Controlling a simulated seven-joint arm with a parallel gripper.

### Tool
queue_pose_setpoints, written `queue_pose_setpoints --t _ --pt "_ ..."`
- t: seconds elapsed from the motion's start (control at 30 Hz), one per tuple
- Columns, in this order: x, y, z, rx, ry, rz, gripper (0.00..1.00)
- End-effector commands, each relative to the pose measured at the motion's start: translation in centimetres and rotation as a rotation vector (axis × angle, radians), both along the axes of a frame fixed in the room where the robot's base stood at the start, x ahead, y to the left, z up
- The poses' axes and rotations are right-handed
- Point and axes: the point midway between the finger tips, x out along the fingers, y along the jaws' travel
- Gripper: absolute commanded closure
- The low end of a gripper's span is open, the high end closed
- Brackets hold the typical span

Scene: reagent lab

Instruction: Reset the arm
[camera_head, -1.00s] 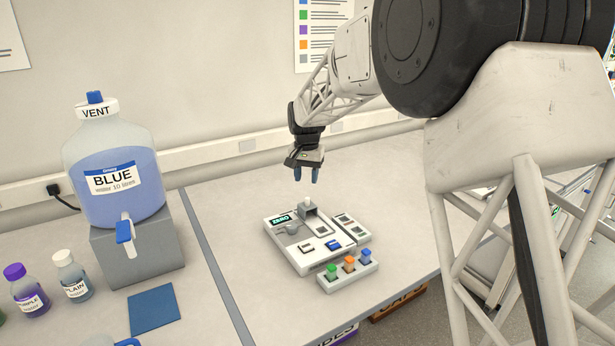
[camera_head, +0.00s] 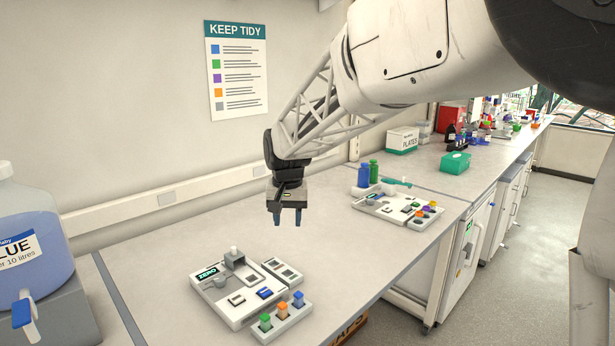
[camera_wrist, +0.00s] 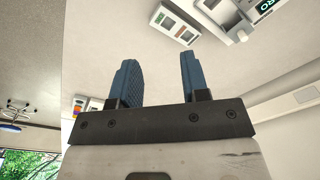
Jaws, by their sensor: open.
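My gripper (camera_head: 288,219) hangs from my arm above the bench, with its blue fingertips pointing down. It is open and empty. In the wrist view my gripper (camera_wrist: 158,80) shows two blue fingers standing apart with nothing between them. The white instrument with the ZERO display (camera_head: 222,299) sits on the bench below and to the left of my gripper in the head view. A small rack (camera_head: 283,325) with green, orange and blue caps stands at its front right. Part of the instrument also shows at the top of the wrist view (camera_wrist: 222,12).
A large bottle of blue liquid (camera_head: 25,225) stands at the left edge. A second white instrument (camera_head: 385,208) sits farther right, with a blue bottle (camera_head: 363,176) and a green bottle (camera_head: 374,172) behind it. Bare bench (camera_head: 325,235) lies between the instruments.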

Motion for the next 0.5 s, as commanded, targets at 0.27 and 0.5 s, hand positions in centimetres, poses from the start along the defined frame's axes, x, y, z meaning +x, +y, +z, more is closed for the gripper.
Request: queue_pose_setpoints --t 0.27,0.5 --pt "-6.0 -6.2 1.8 0.003 -0.031 -0.006 0.58" --pt "-11.6 -10.8 2.5 0.003 -0.056 -0.008 0.58"
